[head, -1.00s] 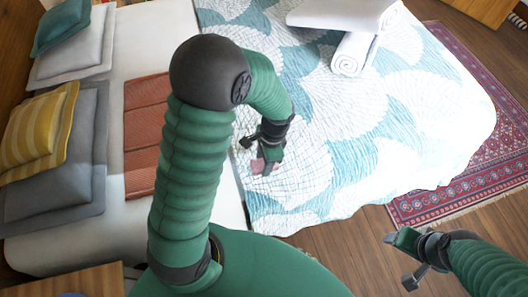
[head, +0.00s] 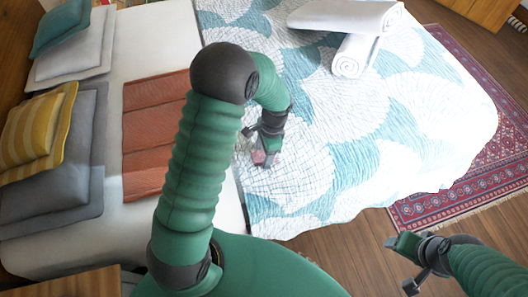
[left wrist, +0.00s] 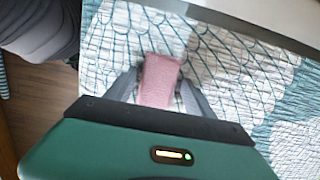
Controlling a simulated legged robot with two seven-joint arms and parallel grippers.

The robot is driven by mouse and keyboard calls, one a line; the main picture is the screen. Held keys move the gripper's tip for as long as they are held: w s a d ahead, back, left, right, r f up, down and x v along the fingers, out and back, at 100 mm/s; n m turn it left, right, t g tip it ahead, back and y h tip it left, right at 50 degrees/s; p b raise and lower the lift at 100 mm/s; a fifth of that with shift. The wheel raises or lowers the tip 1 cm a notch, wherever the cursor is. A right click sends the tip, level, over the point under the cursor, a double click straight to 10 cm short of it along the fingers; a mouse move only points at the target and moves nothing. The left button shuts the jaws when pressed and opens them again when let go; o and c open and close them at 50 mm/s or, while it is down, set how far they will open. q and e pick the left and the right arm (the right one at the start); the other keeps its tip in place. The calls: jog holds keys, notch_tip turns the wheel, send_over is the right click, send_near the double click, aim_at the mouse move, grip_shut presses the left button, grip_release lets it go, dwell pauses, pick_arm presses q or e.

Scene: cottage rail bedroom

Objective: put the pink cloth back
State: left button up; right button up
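The pink cloth (left wrist: 158,82) is a small folded piece between the two fingers of my left gripper (left wrist: 160,88) in the left wrist view. The fingers press on both its sides, so the gripper looks shut on it. In the head view my left gripper (head: 262,150) is over the near left part of the patterned quilt (head: 310,190), with a bit of pink cloth (head: 259,157) at its tips. I cannot tell how high the cloth is above the quilt. My right gripper (head: 402,262) is over the floor at lower right, fingers apart and empty.
An orange-brown folded blanket (head: 150,130) lies on the white sheet. Pillows, including a yellow striped one (head: 35,120), line the left side. White rolled towels (head: 352,50) lie at the quilt's far side. A red rug (head: 460,190) lies on the wooden floor.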

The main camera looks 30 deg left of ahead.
pick_arm(q)
notch_tip(320, 180, up, 11)
jog(key=w+d+p, duration=0.1)
jog(key=p, duration=0.2)
jog(key=s+d+r+n+t+h, duration=0.15)
jog(key=s+d+n+t, duration=0.25)
jog(key=s+d+n, duration=0.55)
jog(key=shift+m, duration=0.65)
jog(key=a+r+p, duration=0.1)
jog(key=r+p, duration=0.1)
jog(key=r, duration=0.1)
jog(key=a+r+p, duration=0.1)
jog(key=r+p, duration=0.2)
jog(key=s+r+p, duration=0.1)
jog(key=r+p, duration=0.2)
jog(key=shift+a+r, duration=0.1)
jog(key=shift+a, duration=0.3)
jog(key=shift+w, duration=0.1)
